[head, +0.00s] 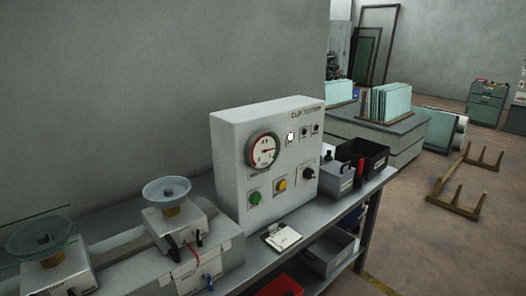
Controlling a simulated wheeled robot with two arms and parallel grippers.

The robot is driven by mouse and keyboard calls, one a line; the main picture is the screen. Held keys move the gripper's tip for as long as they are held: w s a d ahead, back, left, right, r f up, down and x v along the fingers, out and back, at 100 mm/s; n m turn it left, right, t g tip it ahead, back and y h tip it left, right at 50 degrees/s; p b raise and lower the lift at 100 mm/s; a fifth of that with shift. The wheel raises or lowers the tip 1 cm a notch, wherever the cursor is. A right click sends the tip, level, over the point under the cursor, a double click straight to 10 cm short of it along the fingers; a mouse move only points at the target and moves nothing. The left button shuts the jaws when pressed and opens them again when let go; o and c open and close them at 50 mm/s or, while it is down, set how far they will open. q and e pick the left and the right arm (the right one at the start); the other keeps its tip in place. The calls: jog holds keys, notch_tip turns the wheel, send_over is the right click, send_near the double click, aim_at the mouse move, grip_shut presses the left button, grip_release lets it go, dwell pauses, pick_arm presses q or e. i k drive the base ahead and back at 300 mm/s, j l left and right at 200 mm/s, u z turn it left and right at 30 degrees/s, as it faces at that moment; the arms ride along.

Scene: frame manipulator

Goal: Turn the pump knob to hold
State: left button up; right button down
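A white box-shaped panel labelled as a cup tester (232,165) stands on a grey bench against the wall. A black rotary knob (309,173) sits at the lower right of its front face. It looks like the pump knob, but its markings are too small to read, so I cannot tell its position. Neither of my grippers is in view.
Two grey units with clear cups, one nearer the middle (167,190) and one at far left (40,238), stand left of the panel. A clipboard (282,237) lies in front. A grey box (337,180) and black bin (375,155) stand right. The floor beyond is partly clear.

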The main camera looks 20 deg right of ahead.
aim_at(308, 173)
jog(key=i+l, duration=0.1)
jog(key=l, duration=0.4)
jog(key=i+l+u, duration=0.1)
jog(key=l, duration=0.4)
jog(key=l+u, duration=0.1)
jog(key=l, duration=0.45)
jog(key=i, duration=0.05)
